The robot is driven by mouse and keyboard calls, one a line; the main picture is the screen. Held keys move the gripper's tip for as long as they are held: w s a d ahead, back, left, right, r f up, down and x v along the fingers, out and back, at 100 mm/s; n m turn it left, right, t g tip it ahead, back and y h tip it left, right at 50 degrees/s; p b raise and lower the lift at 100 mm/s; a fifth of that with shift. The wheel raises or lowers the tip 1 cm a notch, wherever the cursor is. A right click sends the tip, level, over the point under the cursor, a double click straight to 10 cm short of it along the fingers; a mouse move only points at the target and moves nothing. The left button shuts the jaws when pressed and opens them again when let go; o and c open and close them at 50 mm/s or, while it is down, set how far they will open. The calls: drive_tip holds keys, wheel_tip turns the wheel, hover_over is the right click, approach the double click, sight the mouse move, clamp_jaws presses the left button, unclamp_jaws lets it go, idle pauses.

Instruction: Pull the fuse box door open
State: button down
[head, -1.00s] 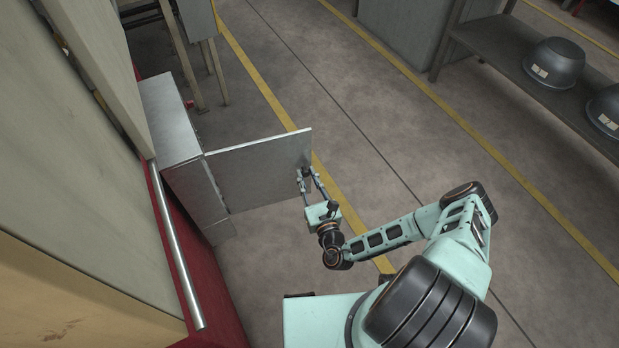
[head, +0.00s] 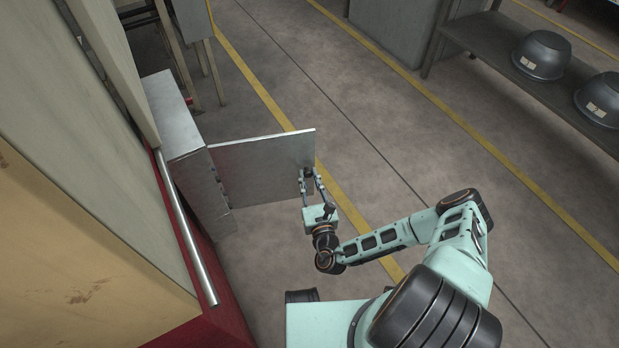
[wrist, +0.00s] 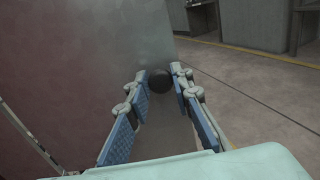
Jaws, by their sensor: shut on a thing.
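The fuse box (head: 188,150) is a grey metal cabinet at the left in the head view. Its flat grey door (head: 262,165) stands swung out from the box, wide open, with the hinge edge at the box. A dark round knob (wrist: 160,80) sits near the door's free edge in the wrist view. My gripper (head: 311,177) is at that edge, its fingers shut on the knob. In the wrist view my gripper (wrist: 162,88) has its two blue-padded fingers on either side of the knob. The inside of the box is hidden.
A beige and red cabinet with a steel rail (head: 186,235) stands at the near left. A shelf (head: 480,40) with dark bowls (head: 541,54) is at the upper right. The floor (head: 400,150) between is clear, with yellow lines.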

sight(306, 147)
drive_tip(key=c, duration=1.7)
unclamp_jaws()
wheel_tip(306, 147, up, 10)
drive_tip(key=shift+f, duration=0.1)
